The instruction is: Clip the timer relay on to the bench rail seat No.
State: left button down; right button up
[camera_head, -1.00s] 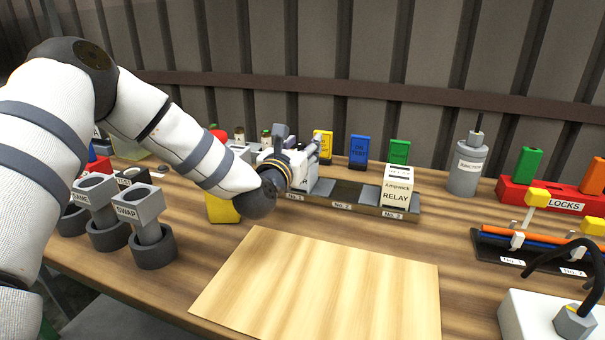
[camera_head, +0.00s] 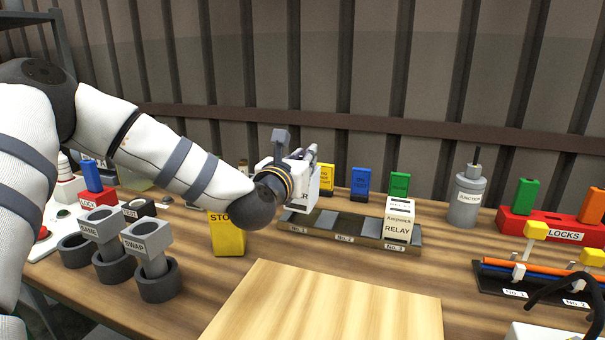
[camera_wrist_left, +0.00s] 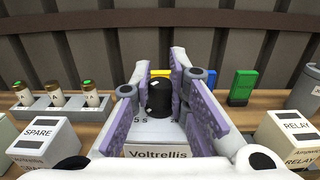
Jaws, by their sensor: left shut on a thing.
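My left gripper (camera_head: 309,158) is shut on the timer relay (camera_head: 304,185), a white box. In the left wrist view the relay (camera_wrist_left: 152,152) sits between the purple finger pads, with a black knob on top and the name Voltrellis on its face. The bench rail (camera_head: 347,238) has seats marked No. 1, No. 2 and No. 3. The relay is over the No. 1 end, and a gap seems to show beneath it. Seat No. 2 (camera_head: 346,224) is empty. An Ampwick relay (camera_head: 398,220) stands on seat No. 3. My right gripper is not in view.
A yellow STOP block (camera_head: 227,236) stands left of the rail. Yellow, blue (camera_head: 360,181) and green (camera_head: 399,185) blocks stand behind it. A SPARE relay (camera_wrist_left: 42,137) shows at left in the wrist view. A bare pale board (camera_head: 325,305) lies in front.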

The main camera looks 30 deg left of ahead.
pick_arm(q)
jog(key=s+d+r, duration=0.4)
jog(key=s+r, duration=0.3)
jog(key=s, duration=0.2)
jog(key=w+d+f, duration=0.2)
jog(key=w, duration=0.5)
jog(key=w+d+f+b, duration=0.1)
jog(key=w+d+f, duration=0.1)
jog(key=w, duration=0.5)
jog(key=shift+w+d+f+n, duration=0.2)
jog(key=shift+d+n, duration=0.1)
jog(key=shift+d, duration=0.2)
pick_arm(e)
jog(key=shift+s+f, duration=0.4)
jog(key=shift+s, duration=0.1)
pick_arm(q)
jog(key=shift+s, duration=0.1)
jog(key=shift+f+b, duration=0.9)
jog(key=shift+f, duration=2.05)
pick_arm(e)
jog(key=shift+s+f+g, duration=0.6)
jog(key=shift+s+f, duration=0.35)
pick_arm(q)
jog(key=shift+f, duration=0.5)
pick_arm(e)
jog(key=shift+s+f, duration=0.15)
